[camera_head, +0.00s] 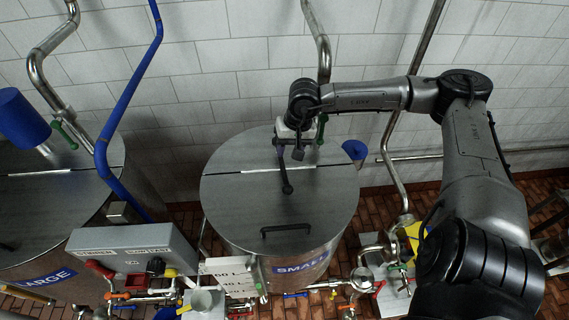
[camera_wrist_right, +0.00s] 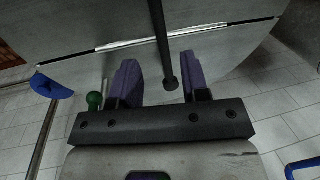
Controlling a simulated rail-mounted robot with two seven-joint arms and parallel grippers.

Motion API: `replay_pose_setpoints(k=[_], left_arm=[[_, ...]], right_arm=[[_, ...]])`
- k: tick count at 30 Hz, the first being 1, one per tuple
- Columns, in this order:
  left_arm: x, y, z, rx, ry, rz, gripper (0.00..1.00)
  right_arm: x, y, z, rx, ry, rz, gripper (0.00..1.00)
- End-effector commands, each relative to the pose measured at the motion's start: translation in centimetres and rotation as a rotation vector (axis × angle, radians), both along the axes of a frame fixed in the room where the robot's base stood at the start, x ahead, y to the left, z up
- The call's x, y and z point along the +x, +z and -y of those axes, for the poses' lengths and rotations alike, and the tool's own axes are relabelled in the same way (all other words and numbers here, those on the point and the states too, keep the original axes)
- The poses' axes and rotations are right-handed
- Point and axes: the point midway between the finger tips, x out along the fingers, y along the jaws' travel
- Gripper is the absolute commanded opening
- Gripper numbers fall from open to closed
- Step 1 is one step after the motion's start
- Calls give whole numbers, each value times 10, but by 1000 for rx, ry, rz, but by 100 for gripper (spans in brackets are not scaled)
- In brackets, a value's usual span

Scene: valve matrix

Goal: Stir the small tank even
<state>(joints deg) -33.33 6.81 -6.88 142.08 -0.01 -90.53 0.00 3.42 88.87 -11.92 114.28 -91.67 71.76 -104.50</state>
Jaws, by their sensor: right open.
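The small tank (camera_head: 235,205) stands in the middle of the head view, with a round grey lid split by a seam and a blue SMALL label (camera_head: 300,262). A dark rod with a rounded end (camera_head: 286,180) shows over the lid. My right gripper (camera_head: 297,148) is above the far half of the lid. In the right wrist view, its two purple fingers (camera_wrist_right: 162,82) are apart, and the dark rod (camera_wrist_right: 164,45) shows between them with a gap on each side. I cannot tell how far it lies below the fingertips. My left gripper is not in view.
The large tank (camera_head: 50,205) stands at the left. A grey control box (camera_head: 130,248) sits between the tanks in front. Pipes and valves (camera_head: 365,278) crowd the front. A blue cup-like part (camera_head: 354,150) is at the lid's right edge. A lid handle (camera_head: 285,229) sticks up in front.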

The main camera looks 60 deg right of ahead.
Motion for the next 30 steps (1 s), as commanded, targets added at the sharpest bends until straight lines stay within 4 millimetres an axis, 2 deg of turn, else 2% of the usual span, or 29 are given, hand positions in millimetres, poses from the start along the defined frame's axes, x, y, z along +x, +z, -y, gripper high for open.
replay_pose_setpoints(k=[9,15,21,30], left_arm=[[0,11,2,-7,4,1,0],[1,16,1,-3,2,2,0],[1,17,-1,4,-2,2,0],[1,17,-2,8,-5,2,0]], right_arm=[[7,-42,-7,3,0,-1,42],[10,-61,-8,1,-2,-1,42],[11,-69,-9,-1,-1,0,42],[11,-70,-9,-1,0,0,42]])
